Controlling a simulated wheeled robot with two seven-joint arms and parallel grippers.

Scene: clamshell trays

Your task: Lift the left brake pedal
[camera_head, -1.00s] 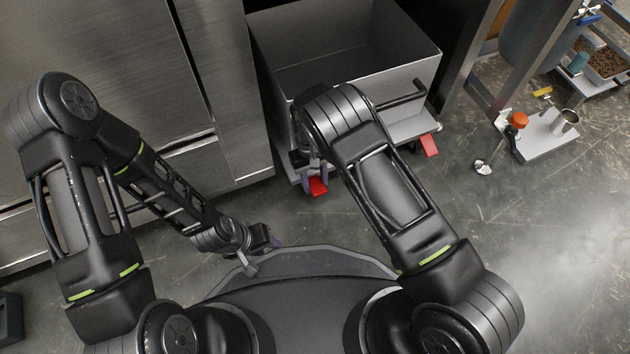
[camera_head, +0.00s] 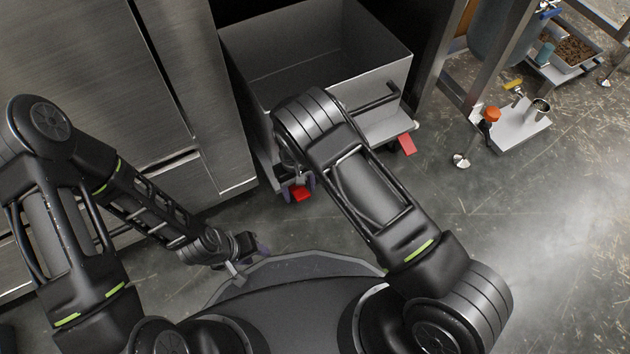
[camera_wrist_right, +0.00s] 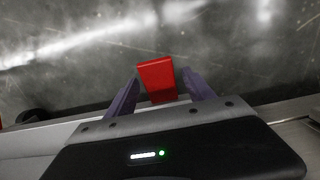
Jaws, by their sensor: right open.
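The left brake pedal (camera_head: 301,194) is a small red flap low on the near side of a grey metal bin cart (camera_head: 318,75). In the right wrist view the red pedal (camera_wrist_right: 157,80) lies between and just past two purple fingers. My right gripper (camera_head: 300,187) is open around the pedal's sides; it also shows in the right wrist view (camera_wrist_right: 158,97). Contact with the pedal cannot be told. My left gripper (camera_head: 259,250) hangs low at the left, apart from the cart, its fingers partly hidden.
A second red pedal (camera_head: 406,144) sits at the cart's right corner. A steel cabinet (camera_head: 150,100) stands left of the cart. A small platform with an orange-topped item (camera_head: 491,114) is at the right. Open concrete floor lies at lower right.

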